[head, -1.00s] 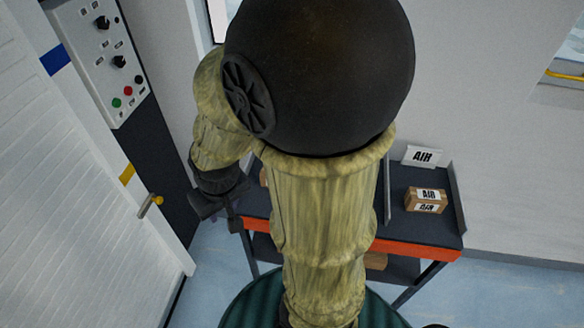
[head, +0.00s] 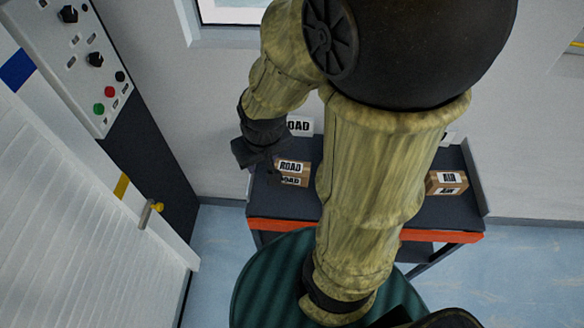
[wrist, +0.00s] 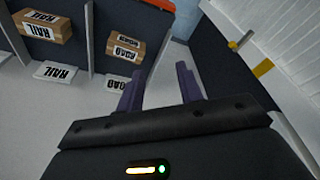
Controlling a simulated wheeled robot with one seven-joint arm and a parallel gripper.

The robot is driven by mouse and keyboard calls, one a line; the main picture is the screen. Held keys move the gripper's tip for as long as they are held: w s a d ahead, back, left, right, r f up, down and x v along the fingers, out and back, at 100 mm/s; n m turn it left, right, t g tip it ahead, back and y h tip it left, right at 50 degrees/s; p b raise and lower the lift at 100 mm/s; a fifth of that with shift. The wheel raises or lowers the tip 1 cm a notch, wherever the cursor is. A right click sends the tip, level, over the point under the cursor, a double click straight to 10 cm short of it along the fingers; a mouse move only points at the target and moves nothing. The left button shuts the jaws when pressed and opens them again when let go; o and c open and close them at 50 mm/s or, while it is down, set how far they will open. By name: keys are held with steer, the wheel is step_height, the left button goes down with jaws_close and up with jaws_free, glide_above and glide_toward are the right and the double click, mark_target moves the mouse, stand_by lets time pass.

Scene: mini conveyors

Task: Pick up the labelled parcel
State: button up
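A brown parcel with white ROAD labels (head: 293,173) sits on the dark table, below a white ROAD card (head: 300,126). It also shows in the wrist view (wrist: 126,48). A brown AIR parcel (head: 446,183) sits in the right section of the table. A brown RAIL parcel (wrist: 46,27) shows in the wrist view; my arm hides it in the head view. My gripper (head: 262,157) is just left of the ROAD parcel in the head picture. In the wrist view its two fingers (wrist: 160,88) are spread, with nothing between them; the ROAD parcel is beyond them, to the left.
The dark table (head: 285,207) has an orange front edge and upright dividers between sections. A white slatted door or panel (head: 85,220) with a yellow-ended handle (head: 152,211) stands at left, under a control panel (head: 85,62). Blue floor is open at the right.

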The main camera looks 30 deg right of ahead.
steer(key=shift+s, duration=0.1)
steer(key=shift+o, duration=0.6)
steer(key=shift+s+a, duration=0.1)
steer(key=o, duration=0.4)
steer(key=shift+f, duration=0.1)
steer(key=o, duration=0.4)
steer(key=d+f+m+g+b, duration=0.1)
steer(key=d+f+m, duration=0.1)
steer(key=d+f+m+g+y+b, duration=0.1)
steer(key=d+f+m+b, duration=0.1)
steer(key=f+m, duration=0.1)
steer(key=d+f+m+g+y+b, duration=0.1)
steer(key=d+f+m+b, duration=0.1)
steer(key=d+f, duration=0.1)
steer(key=shift+w+d+f+m, duration=0.1)
steer(key=shift+w+m, duration=0.1)
steer(key=shift+m, duration=0.1)
steer(key=shift+o, duration=0.2)
steer(key=d+f+m+t+y+b, duration=0.4)
steer(key=d+f+m+b, duration=0.1)
steer(key=d+m, duration=0.4)
steer(key=d+f+m+t+y+b, duration=0.4)
steer(key=d+f+m, duration=0.3)
steer(key=d, duration=0.5)
steer(key=shift+w+f+m+t+b, duration=0.3)
steer(key=shift+f+m+t+b, duration=0.25)
steer(key=shift+m, duration=0.65)
steer(key=shift+w+a+r+y, duration=0.1)
steer(key=shift+y, duration=0.2)
